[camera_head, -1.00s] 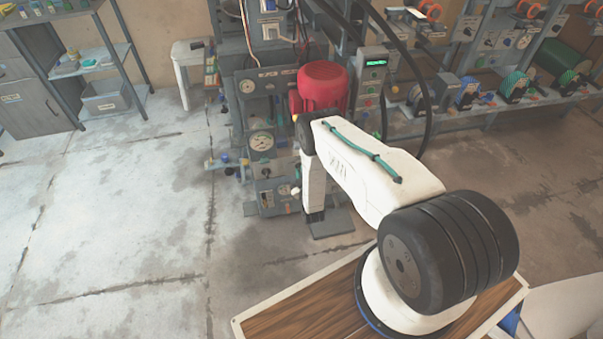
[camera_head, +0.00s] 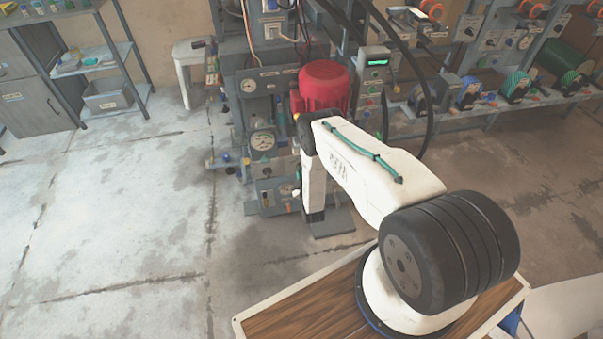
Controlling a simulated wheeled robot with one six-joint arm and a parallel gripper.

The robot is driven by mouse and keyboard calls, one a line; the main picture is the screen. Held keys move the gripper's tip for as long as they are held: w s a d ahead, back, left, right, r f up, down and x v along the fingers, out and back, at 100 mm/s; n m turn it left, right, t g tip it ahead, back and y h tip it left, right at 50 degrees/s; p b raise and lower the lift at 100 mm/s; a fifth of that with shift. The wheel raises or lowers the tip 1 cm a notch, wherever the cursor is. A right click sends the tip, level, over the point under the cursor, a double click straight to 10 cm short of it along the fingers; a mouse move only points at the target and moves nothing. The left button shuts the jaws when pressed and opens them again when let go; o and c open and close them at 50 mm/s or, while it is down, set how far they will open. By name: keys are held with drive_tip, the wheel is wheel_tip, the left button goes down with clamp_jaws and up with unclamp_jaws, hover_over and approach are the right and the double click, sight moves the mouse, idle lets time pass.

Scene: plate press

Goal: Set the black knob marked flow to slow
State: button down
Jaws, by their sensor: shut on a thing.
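The press (camera_head: 262,95) is a tall grey machine with a red motor (camera_head: 324,86), dials and small controls. A gauge (camera_head: 262,140) sits on its front. I cannot make out the black knob marked flow; the labels are too small to read and my arm covers part of the front. My white forearm (camera_head: 314,178) hangs down before the press's right side and ends in a dark part low down. My gripper's fingers are not visible, hidden behind or beyond the forearm, and I cannot see what they touch.
A grey control box (camera_head: 375,75) with a green display stands right of the motor. Black hoses (camera_head: 427,110) arch beside it. Benches with equipment (camera_head: 480,98) line the right back. The floor at left is clear.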

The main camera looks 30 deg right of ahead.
drive_tip(key=c, duration=1.5)
unclamp_jaws()
drive_tip(key=shift+o, duration=0.2)
drive_tip(key=v, duration=0.8)
drive_tip(key=shift+w, duration=0.1)
